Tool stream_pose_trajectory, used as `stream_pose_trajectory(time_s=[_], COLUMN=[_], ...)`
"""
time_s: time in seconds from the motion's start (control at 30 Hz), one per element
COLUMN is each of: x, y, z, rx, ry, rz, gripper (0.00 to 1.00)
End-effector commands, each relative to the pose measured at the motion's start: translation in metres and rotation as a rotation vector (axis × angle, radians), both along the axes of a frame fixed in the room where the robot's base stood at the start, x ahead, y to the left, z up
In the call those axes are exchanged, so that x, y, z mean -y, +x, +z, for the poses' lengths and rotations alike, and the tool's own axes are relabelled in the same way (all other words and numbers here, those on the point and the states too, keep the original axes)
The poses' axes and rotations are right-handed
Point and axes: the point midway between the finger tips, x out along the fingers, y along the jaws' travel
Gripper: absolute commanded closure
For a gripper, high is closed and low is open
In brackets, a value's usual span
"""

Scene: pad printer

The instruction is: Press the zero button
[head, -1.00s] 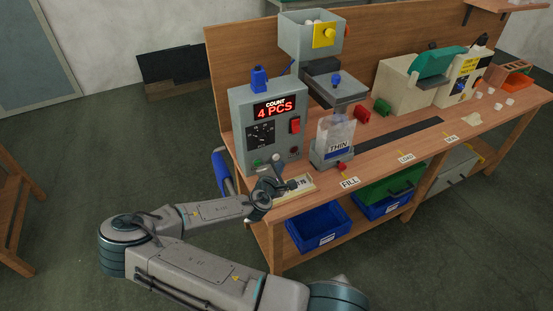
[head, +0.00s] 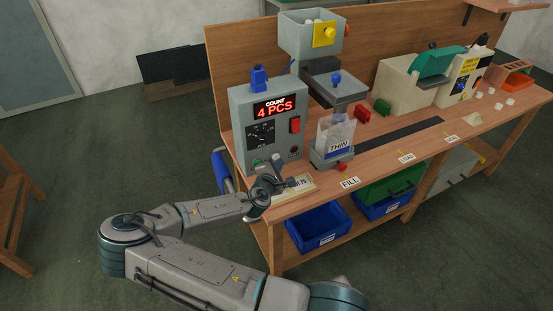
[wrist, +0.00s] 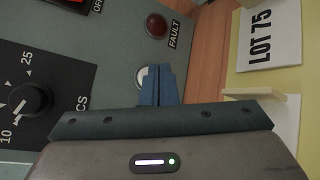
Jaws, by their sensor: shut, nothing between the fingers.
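The counter box (head: 270,112) is a grey cabinet at the left end of the bench. Its red display (head: 275,107) reads "COUNT 4 PCS". In the wrist view a pale round button (wrist: 141,76) shows on its panel, partly covered by my fingers; its label is hidden, so I cannot read whether it says zero. My gripper (wrist: 158,70) is shut and empty, with its blue fingertips right beside or over this button. I cannot tell whether they touch it. In the head view my gripper (head: 277,164) is low before the panel.
The panel also has a red fault lamp (wrist: 157,26), a black dial (wrist: 30,98) and a red switch (head: 295,125). A "LOT 75" card (wrist: 268,40) lies on the bench near my gripper. A bag marked "THIN" (head: 339,146) stands to the right.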

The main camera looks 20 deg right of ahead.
Motion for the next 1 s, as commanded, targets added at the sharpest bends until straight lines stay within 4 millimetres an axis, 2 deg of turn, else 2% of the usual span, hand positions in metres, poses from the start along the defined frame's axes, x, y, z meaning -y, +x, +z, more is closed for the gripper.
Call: stream_pose_trajectory(time_s=[1.0], x=[-0.0004], y=[0.0089], z=[-0.0003], rx=[-0.001], ry=[0.0], rz=[0.0], gripper=[1.0])
